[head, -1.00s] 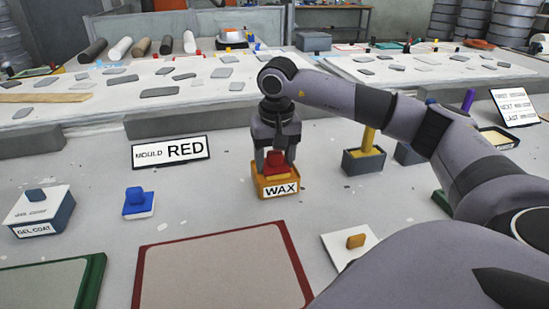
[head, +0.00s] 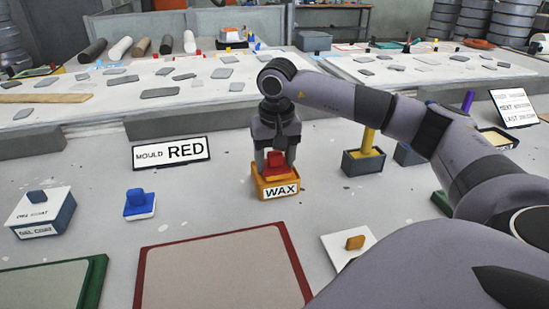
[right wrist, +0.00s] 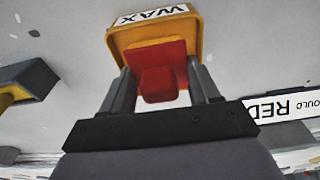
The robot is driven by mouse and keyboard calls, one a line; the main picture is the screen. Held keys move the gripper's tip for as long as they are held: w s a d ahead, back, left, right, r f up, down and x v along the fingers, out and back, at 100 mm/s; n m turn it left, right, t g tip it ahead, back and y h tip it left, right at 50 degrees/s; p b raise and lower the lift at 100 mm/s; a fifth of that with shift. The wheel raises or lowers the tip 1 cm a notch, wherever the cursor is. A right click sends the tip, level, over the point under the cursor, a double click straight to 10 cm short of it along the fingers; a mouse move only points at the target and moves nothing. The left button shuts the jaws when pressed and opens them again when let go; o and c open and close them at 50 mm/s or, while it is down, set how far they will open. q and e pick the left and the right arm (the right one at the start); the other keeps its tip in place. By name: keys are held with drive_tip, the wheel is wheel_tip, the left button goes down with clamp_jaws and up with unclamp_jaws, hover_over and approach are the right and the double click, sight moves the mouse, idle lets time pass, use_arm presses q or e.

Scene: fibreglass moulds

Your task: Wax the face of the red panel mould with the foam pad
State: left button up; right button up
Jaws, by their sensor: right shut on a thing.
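My right gripper (head: 275,160) points down over the orange tin labelled WAX (head: 280,190). It is shut on the knob of the red foam pad (head: 275,168), which sits in or on the tin. In the right wrist view the red pad (right wrist: 160,62) is between the two fingers, with the tin (right wrist: 125,40) around it. Whether the pad touches wax is hidden. The red panel mould (head: 222,268) lies flat at the bottom middle, with a beige face inside a red rim; its front is cut off. My left gripper is not in view.
A MOULD RED sign (head: 171,152) stands behind the mould. A blue block (head: 138,203), a GEL COAT box (head: 42,212) and a green-edged mould (head: 92,283) are left. A grey holder (head: 363,161) stands beside the tin.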

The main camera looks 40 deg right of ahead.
sight(274, 152)
wheel_tip(274, 152, up, 2)
drive_tip(key=shift+r+p, duration=0.1)
drive_tip(key=shift+p, duration=0.5)
wheel_tip(274, 152, up, 4)
drive_tip(key=p, duration=0.3)
drive_tip(key=shift+r+p, duration=0.25)
drive_tip(key=shift+p, duration=0.2)
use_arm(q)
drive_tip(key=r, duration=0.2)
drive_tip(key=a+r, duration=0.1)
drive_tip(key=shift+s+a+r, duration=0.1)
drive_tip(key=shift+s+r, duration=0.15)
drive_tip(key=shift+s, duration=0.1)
use_arm(e)
drive_tip(key=shift+a, duration=0.1)
